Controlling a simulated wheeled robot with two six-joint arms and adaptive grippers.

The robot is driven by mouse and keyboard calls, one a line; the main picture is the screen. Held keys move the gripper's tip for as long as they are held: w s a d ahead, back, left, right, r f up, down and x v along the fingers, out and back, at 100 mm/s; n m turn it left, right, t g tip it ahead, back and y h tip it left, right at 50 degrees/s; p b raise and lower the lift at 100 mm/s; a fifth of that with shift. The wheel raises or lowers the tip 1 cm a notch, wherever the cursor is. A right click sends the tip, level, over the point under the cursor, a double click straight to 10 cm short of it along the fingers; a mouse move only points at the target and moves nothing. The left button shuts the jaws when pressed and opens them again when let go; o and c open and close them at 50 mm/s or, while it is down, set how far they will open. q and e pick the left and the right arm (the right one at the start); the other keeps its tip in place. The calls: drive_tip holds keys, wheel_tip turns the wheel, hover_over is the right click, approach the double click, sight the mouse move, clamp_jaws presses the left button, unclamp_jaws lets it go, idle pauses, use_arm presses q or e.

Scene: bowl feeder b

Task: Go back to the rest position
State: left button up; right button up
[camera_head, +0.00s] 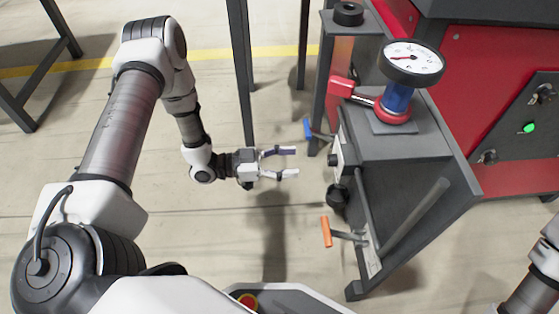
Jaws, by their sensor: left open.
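My left arm comes in from the left and bends down to the middle. My left gripper (291,162) is open and empty, its two fingers apart and pointing right. It is in free space, left of the grey stand. Part of my right arm shows at the lower right edge. My right gripper is out of the picture.
A grey stand (445,180) carries a gauge (412,62) on a blue body. A blue handle (308,130) and an orange handle (326,232) stick out from its left side. A red machine (480,60) stands behind. Dark posts rise at the back. The floor is clear below the gripper.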

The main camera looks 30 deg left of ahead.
use_arm(q)
drive_tip(key=shift+v, duration=1.55)
